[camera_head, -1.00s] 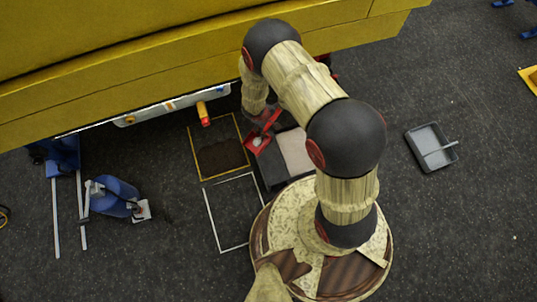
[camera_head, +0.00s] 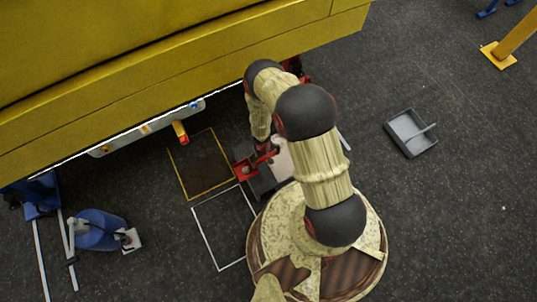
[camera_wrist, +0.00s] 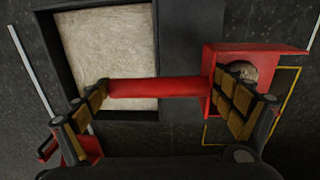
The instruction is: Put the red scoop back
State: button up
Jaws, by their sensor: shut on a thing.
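The red scoop (camera_wrist: 155,88) lies across the wrist view, its handle between the two fingers of my gripper (camera_wrist: 162,92). Its box-shaped head (camera_wrist: 225,54) is on the right, with a pale round lump in it, partly behind the right finger. In the head view the scoop (camera_head: 246,171) shows at the left part of a dark bin (camera_head: 262,186), below my gripper (camera_head: 265,150). The bin (camera_wrist: 178,50) has a compartment of pale material (camera_wrist: 105,50). I cannot tell whether the scoop touches the bin.
A yellow floor frame (camera_head: 185,190) around dark soil and a white floor frame (camera_head: 205,238) lie left of the bin. A large yellow boom (camera_head: 150,80) hangs along the top. A grey tray (camera_head: 402,143) lies on open floor at right. A blue machine (camera_head: 95,230) stands at left.

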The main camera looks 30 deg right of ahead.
jog(key=w+d+f+b, duration=0.5)
jog(key=d+f, duration=0.1)
jog(key=f, duration=0.4)
jog(key=shift+w+f, duration=0.2)
jog(key=shift+w, duration=0.15)
jog(key=o, duration=1.7)
jog(key=shift+f, duration=0.1)
